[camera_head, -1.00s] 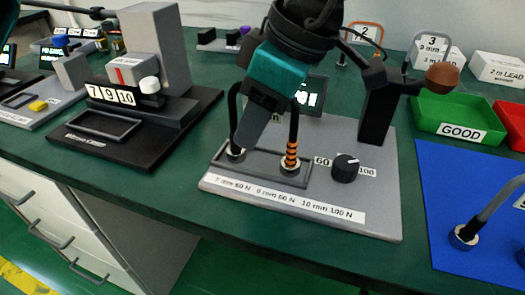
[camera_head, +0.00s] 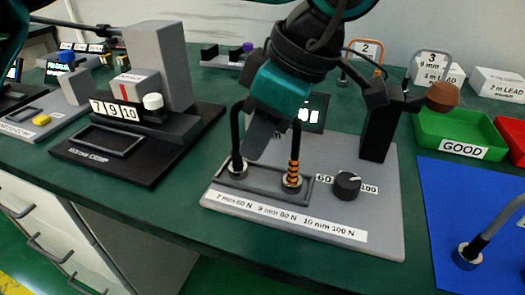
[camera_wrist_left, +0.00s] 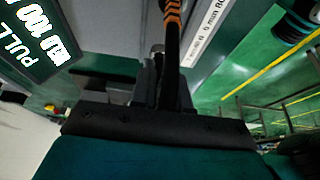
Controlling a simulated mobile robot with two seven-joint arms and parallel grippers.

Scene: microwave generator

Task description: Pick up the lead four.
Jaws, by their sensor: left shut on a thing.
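A black lead with orange bands on one leg (camera_head: 294,160) stands as an arch on the grey pull tester (camera_head: 380,236). Its two silver-ringed ends rest in the framed recess at the tester's front left. No number tag shows on it, so I cannot confirm it is lead four. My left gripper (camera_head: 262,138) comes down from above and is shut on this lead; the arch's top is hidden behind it. In the left wrist view the banded lead (camera_wrist_left: 173,40) runs up from between the fingers (camera_wrist_left: 165,90). My right gripper is not in view.
A dial (camera_head: 347,185) and dark post (camera_head: 378,130) stand right of the lead. The black crimp station (camera_head: 135,165) is at left. A green GOOD tray (camera_head: 455,130) and a blue mat (camera_head: 470,200) lie right. Tagged leads 2 (camera_head: 367,48) and 3 (camera_head: 432,62) stand behind.

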